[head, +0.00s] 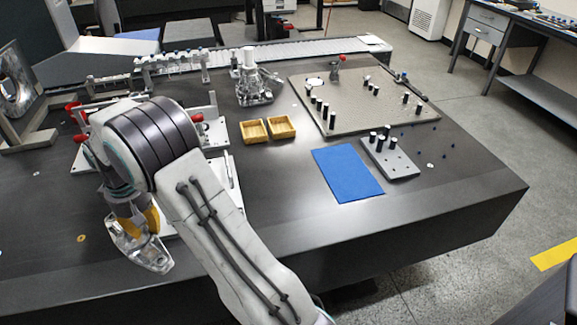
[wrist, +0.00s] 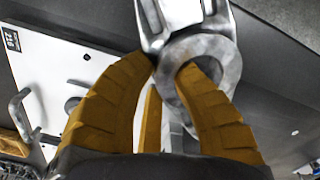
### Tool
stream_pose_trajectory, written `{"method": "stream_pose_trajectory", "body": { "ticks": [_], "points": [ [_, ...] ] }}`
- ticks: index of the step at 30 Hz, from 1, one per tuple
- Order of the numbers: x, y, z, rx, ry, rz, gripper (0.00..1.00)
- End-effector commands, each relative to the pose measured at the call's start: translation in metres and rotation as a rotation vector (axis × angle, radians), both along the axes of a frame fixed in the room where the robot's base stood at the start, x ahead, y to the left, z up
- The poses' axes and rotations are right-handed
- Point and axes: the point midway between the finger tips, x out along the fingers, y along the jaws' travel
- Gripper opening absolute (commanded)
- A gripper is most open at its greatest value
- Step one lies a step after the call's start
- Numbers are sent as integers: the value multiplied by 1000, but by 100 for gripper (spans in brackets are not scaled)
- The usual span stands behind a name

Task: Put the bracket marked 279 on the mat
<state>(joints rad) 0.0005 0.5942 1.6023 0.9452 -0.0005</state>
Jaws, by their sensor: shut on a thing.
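My gripper (head: 150,222) is at the left of the table, pointing down, with its yellow-brown fingers shut on a silver metal bracket (head: 140,250). In the wrist view the fingers (wrist: 172,75) close on the bracket's round ring, and its arm (wrist: 165,15) extends past the top edge. No number is readable on the bracket, so I cannot tell whether it is marked 279. The blue mat (head: 346,174) lies flat and bare at the right of the table, well apart from my gripper.
Two small wooden trays (head: 254,131) stand mid-table, with a shiny metal part (head: 258,88) behind them. A pegged plate (head: 360,97) and a small grey block with pins (head: 391,160) border the mat. Red-knobbed fixtures (head: 205,125) stand behind my arm. The front table strip is clear.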

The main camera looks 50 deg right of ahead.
Motion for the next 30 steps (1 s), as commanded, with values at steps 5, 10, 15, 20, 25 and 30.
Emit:
{"method": "stream_pose_trajectory", "body": {
  "ticks": [5,10,15,20,25,30],
  "points": [
    [1,0,15,0,-3,0,0],
    [1,0,28,0,-3,0,0],
    [1,0,45,0,-3,0,0],
    [1,0,67,0,-3,0,0],
    [1,0,96,0,-3,0,0],
    [1,0,113,0,-2,0,0]
  ]
}}
